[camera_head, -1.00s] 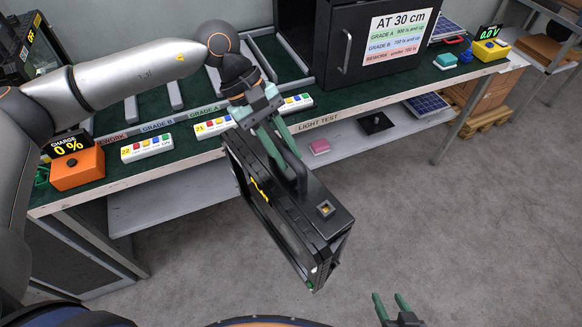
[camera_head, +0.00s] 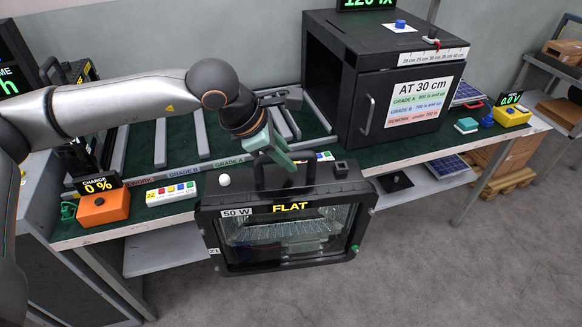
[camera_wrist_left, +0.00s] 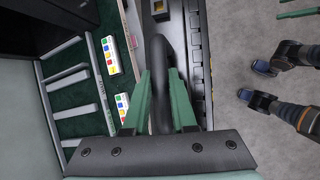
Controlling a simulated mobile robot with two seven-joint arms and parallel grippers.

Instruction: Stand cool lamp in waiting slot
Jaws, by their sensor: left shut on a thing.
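The lamp (camera_head: 285,232) is a black floodlight with a glass front, marked "50 W" and "FLAT". It hangs upright in front of the bench edge. My left gripper (camera_head: 281,160) is shut on its top handle, which shows between the green fingers in the left wrist view (camera_wrist_left: 163,60). Grey dividers (camera_head: 201,134) form lanes on the bench behind my arm, with Rework, Grade B and Grade A labels. I cannot make out which place is the waiting slot. A green strip at the wrist view's upper right may be part of my right gripper.
A black test box (camera_head: 383,80) stands on the bench right of the lanes. An orange charge unit (camera_head: 103,207) and a white button strip (camera_head: 171,193) sit at the front left edge. A yellow meter (camera_head: 512,115) is at the right. The floor in front is clear.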

